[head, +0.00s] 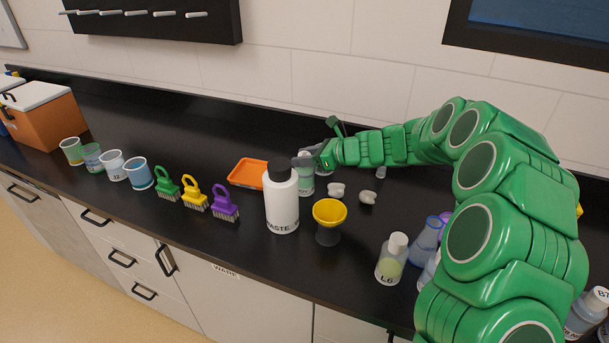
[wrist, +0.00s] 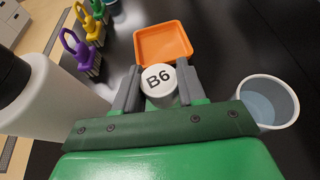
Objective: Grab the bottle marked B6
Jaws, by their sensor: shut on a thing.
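The bottle marked B6 shows in the wrist view as a white cap (wrist: 158,80) with black lettering. It sits between the two grey fingers of my gripper (wrist: 158,88), which is shut on it. In the head view, the bottle (head: 306,181) stands behind the white waste bottle, with a white cap and greenish contents, and my gripper (head: 308,160) is at its top. Whether the bottle touches the counter is hard to tell.
The large white waste bottle (head: 282,205) stands close in front. An orange tray (head: 248,172) lies just left, and a yellow funnel (head: 329,213) and bottle L6 (head: 391,260) stand right. A cup with bluish liquid (wrist: 268,100) is beside my gripper. Brushes (head: 195,197) stand left.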

